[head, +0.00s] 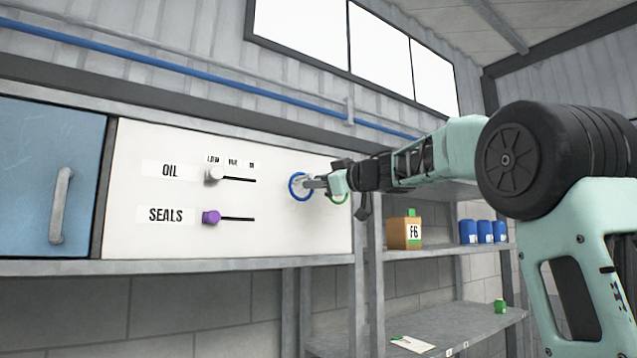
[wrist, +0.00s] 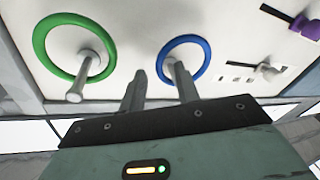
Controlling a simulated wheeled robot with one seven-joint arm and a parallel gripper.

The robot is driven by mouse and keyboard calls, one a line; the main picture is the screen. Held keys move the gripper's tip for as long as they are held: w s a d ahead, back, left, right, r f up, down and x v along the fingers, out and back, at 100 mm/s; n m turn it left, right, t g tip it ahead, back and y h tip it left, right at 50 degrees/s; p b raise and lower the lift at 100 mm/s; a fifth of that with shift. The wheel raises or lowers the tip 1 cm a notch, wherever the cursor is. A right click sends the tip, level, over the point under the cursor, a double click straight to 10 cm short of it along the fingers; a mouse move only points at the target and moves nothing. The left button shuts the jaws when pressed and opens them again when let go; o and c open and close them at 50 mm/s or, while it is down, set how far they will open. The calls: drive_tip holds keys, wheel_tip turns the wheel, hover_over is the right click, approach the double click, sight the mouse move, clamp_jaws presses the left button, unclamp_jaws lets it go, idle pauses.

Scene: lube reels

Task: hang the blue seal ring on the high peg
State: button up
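The blue seal ring (head: 290,186) is at the white panel, left of my gripper (head: 318,184) in the head view. In the wrist view the blue ring (wrist: 208,60) stands upright against the panel, with a grey peg (wrist: 170,60) seemingly inside it. My gripper (wrist: 158,82) has its two fingers apart, one on each side of the ring's near rim, with a gap between them. Contact with the rim cannot be told. I cannot tell which peg is the high one.
A green ring (wrist: 40,48) hangs on another peg (wrist: 82,85) beside the blue one; it is partly hidden behind my gripper in the head view. The panel (head: 140,235) carries a white knob (head: 213,175) and a purple knob (head: 211,217). Shelves (head: 440,255) stand at the right.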

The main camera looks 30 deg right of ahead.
drive_tip(key=b+v, duration=0.5)
drive_tip(key=v, duration=1.2)
drive_tip(key=shift+s, duration=0.2)
